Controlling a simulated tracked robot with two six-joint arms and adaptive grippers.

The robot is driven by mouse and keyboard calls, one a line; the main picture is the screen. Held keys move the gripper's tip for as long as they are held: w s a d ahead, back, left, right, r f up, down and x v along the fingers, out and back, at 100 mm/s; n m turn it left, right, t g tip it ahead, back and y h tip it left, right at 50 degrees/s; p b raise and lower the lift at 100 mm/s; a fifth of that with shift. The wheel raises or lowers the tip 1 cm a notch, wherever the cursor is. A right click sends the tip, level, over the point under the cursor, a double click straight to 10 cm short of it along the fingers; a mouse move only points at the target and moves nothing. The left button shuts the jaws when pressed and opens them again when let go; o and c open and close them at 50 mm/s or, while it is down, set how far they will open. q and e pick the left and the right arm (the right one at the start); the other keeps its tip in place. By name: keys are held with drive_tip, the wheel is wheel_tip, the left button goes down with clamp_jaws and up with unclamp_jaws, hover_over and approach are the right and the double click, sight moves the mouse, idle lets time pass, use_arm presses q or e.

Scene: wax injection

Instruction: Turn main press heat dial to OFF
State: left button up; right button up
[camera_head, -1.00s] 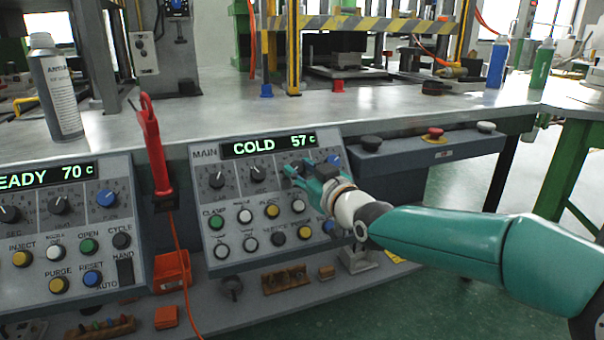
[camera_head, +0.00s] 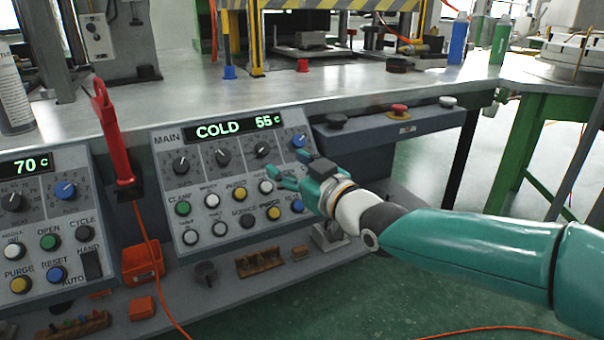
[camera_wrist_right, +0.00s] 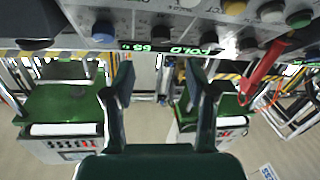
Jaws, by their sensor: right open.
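The main press panel (camera_head: 240,226) has a lit display (camera_head: 236,127) reading COLD 55 c. Under it is a row of dark dials, left (camera_head: 181,164), middle (camera_head: 222,157) and right (camera_head: 262,149), with a blue dial (camera_head: 299,141) at the right end. The labels are too small to show which is the heat dial. My right gripper (camera_head: 281,179) is open and empty, in front of the panel's right part, below the right dark dial in the picture. In the wrist view its open fingers (camera_wrist_right: 160,78) hold nothing; the blue dial also shows there (camera_wrist_right: 103,32). My left gripper is out of view.
Rows of coloured buttons, including a green one (camera_head: 182,208), lie below the dials. A red handle (camera_head: 112,135) stands left of the panel, beside a second panel (camera_head: 82,200). A grey control bar (camera_head: 372,131) is at the right. A shelf (camera_head: 225,290) runs below.

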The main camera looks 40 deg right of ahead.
drive_tip(key=s, duration=0.3)
drive_tip(key=shift+s+a, duration=0.2)
drive_tip(key=shift+s, duration=0.15)
